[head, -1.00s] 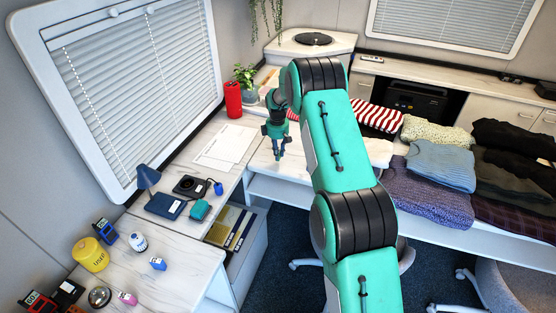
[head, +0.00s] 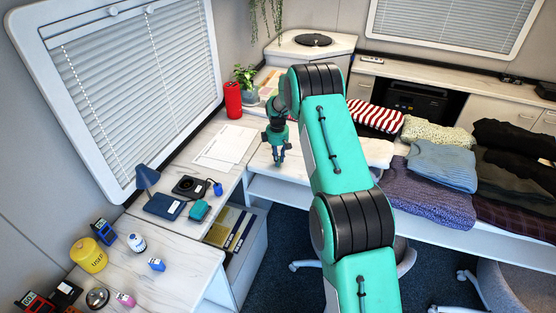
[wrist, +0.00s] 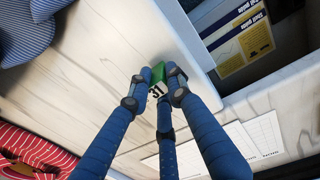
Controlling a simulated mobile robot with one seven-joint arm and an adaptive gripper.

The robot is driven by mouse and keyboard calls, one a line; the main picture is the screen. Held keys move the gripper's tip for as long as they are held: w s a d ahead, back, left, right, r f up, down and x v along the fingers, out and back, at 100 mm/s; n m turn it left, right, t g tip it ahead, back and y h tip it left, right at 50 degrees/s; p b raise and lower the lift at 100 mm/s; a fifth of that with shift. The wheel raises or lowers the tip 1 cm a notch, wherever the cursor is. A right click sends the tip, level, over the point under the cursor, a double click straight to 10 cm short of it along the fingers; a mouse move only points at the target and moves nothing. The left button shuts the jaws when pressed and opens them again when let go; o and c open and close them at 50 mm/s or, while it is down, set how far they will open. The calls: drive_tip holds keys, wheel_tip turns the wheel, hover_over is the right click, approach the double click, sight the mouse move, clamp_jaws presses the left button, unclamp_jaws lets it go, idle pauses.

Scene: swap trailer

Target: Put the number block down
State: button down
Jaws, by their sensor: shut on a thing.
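The number block (wrist: 158,76) is a small cube with a green top and a white face with dark digits, seen in the wrist view. My gripper (wrist: 155,92) has its blue fingers closed around it. The fingers hide part of the block. Below the block in that view is the pale marbled desk top (wrist: 120,60), close to its edge. I cannot tell whether the block touches the desk. In the head view my gripper (head: 277,160) points down over the desk near its front edge, and the block is too small to make out there.
White paper sheets (head: 226,146) lie left of my gripper. A red cylinder (head: 233,99) and a potted plant (head: 245,76) stand behind. Folded clothes (head: 440,165) cover the right side.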

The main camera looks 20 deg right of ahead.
drive_tip(key=shift+f, duration=0.15)
drive_tip(key=c, duration=1.6)
unclamp_jaws()
drive_tip(key=r+p, duration=0.1)
drive_tip(key=r, duration=0.3)
drive_tip(key=r+p, duration=0.1)
drive_tip(key=r, duration=0.3)
drive_tip(key=r+p, duration=0.1)
drive_tip(key=r, duration=0.3)
drive_tip(key=shift+s+a+r, duration=0.15)
drive_tip(key=shift+s+a, duration=0.05)
drive_tip(key=shift+a, duration=0.05)
